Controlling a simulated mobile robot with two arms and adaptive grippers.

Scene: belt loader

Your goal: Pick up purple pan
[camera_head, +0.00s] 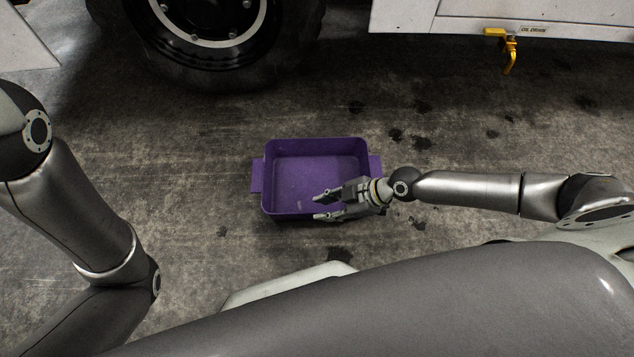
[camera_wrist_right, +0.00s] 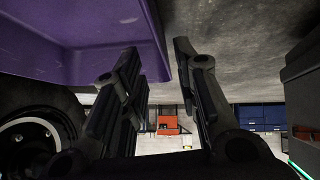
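The purple pan (camera_head: 318,170) is a shallow rectangular tray with a tab handle on its left side (camera_head: 257,175) and one on its right side (camera_head: 375,167). It appears to rest upright on the concrete floor. My right gripper (camera_head: 320,206) comes in from the right and overlaps the pan's near right corner in the head view. In the right wrist view the pan (camera_wrist_right: 75,35) fills the upper left, beside one finger of the open gripper (camera_wrist_right: 157,50). I cannot tell whether they touch. My left arm shows at the left, but its gripper is out of view.
A large vehicle wheel (camera_head: 210,35) stands behind the pan. A white vehicle body (camera_head: 410,18) with a yellow drain valve (camera_head: 505,45) is at the upper right. The floor around the pan is clear, with dark stains. A red object (camera_wrist_right: 168,124) shows far off.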

